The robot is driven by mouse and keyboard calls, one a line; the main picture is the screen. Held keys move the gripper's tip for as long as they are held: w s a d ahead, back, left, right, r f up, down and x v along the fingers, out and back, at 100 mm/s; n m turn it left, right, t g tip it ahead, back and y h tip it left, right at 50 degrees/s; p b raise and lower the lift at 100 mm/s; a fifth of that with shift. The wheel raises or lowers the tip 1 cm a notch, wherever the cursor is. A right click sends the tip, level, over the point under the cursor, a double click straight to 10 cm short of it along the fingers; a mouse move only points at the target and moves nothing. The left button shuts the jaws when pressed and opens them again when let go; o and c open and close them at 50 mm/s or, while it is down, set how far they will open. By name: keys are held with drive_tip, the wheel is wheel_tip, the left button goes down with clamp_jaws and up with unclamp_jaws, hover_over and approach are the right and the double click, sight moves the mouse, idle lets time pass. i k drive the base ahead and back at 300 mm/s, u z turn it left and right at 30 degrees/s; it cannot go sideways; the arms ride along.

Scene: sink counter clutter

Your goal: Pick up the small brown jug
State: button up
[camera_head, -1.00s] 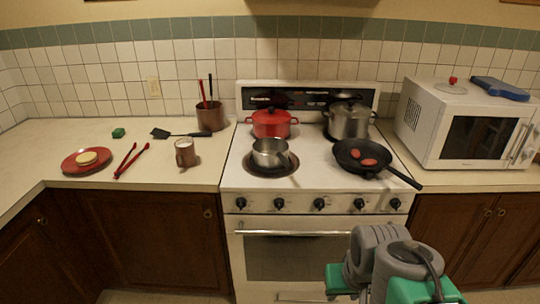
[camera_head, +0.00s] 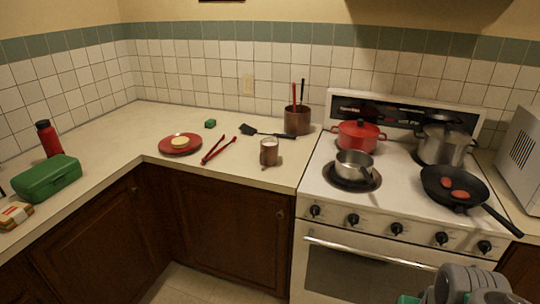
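The small brown jug (camera_head: 269,157) stands upright on the left counter, near its front edge and left of the stove. Its inside or top looks whitish. My gripper is not in view. Only grey and green parts of my own arm show at the bottom right, well away from the jug and in front of the stove. Nothing is touching the jug.
Red tongs (camera_head: 216,149), a red plate (camera_head: 165,147) and a black spatula (camera_head: 262,131) lie near the jug. A brown utensil pot (camera_head: 297,122) stands behind it. The stove (camera_head: 325,205) holds several pots. A green box (camera_head: 46,178) sits far left.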

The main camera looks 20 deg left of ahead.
sight(266, 154)
drive_tip(key=u, duration=0.6)
drive_tip(key=i, duration=1)
drive_tip(key=u, duration=2.25)
